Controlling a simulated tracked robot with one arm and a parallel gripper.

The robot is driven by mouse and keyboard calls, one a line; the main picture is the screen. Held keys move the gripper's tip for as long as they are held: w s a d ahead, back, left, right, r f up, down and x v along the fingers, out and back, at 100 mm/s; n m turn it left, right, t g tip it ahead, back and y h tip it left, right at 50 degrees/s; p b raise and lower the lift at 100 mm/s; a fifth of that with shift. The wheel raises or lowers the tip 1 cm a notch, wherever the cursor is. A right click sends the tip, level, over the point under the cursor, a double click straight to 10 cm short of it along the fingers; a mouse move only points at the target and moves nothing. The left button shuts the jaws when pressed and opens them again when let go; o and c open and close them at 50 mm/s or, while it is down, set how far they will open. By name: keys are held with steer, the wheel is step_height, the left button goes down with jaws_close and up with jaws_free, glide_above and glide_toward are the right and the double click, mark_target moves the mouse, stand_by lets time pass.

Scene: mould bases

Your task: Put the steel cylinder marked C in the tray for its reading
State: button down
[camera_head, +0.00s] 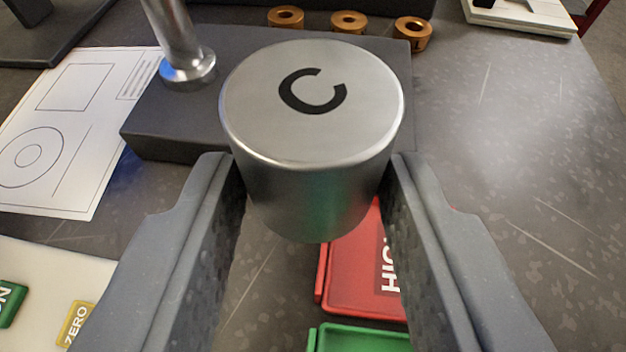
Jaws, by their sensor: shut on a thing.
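The steel cylinder marked C (312,185) is upright between the fingers of my gripper (315,190), which is shut on it. Its top face with the black letter C is fully in view. It appears held above the table. A red tray (350,280) with white lettering that starts "HI" lies below and beyond the fingers, partly hidden by the cylinder and the right finger. A green tray (350,340) shows in part at the bottom edge; its label is not in view.
A dark block (165,125) with a shiny metal post (180,45) stands behind the cylinder. Three copper-coloured rings (348,20) lie at the back. A drawing sheet (70,130) is at left. A pale panel (50,275) with green and yellow "ZERO" buttons is lower left. The right tabletop is clear.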

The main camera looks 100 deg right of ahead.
steer(key=w+a+r+n+t+y, duration=0.4)
steer(key=w+a+r+n+t, duration=0.45)
steer(key=n+t, duration=0.2)
steer(key=s+a+f+n+t+y, duration=0.3)
steer(key=s+a+f+n+y, duration=0.2)
steer(key=a, duration=0.1)
steer(key=shift+a+t+y+b, duration=0.3)
steer(key=shift+a+t+b, duration=0.05)
steer(key=shift+b, duration=0.05)
stand_by(1.1)
